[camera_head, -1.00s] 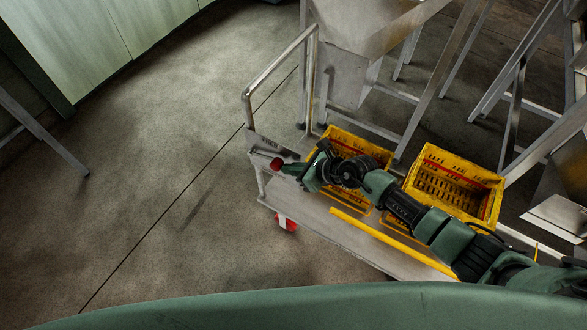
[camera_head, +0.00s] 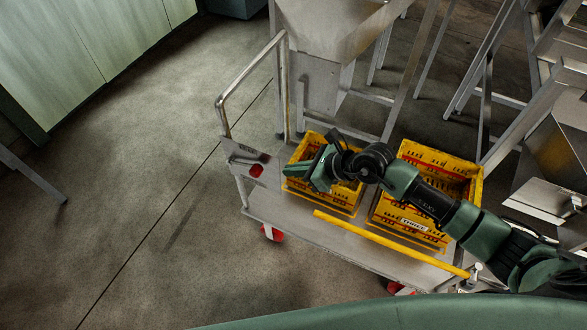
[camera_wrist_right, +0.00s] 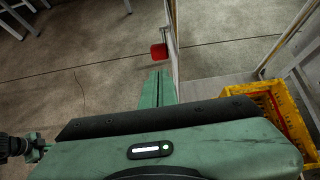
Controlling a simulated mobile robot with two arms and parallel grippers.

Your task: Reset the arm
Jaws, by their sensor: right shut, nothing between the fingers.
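My right arm reaches in from the lower right of the head view. Its green and black right gripper (camera_head: 290,172) hangs above the left yellow crate's near left part, pointing left. Its fingers are together with nothing between them. In the right wrist view, the two green fingers (camera_wrist_right: 160,88) lie side by side, shut and empty. The red knob-like part (camera_head: 256,170) on the cart's end panel is left of the fingertips and apart from them in the head view. It also shows beyond the fingertips in the wrist view (camera_wrist_right: 158,50). My left gripper does not show in the head view.
A metal cart (camera_head: 285,223) carries the left yellow crate (camera_head: 303,150) and a right yellow crate (camera_head: 468,176). A yellow bar (camera_head: 385,240) runs along its near side. Metal frames and a hopper (camera_head: 325,25) stand behind. The floor (camera_head: 130,200) to the left is clear.

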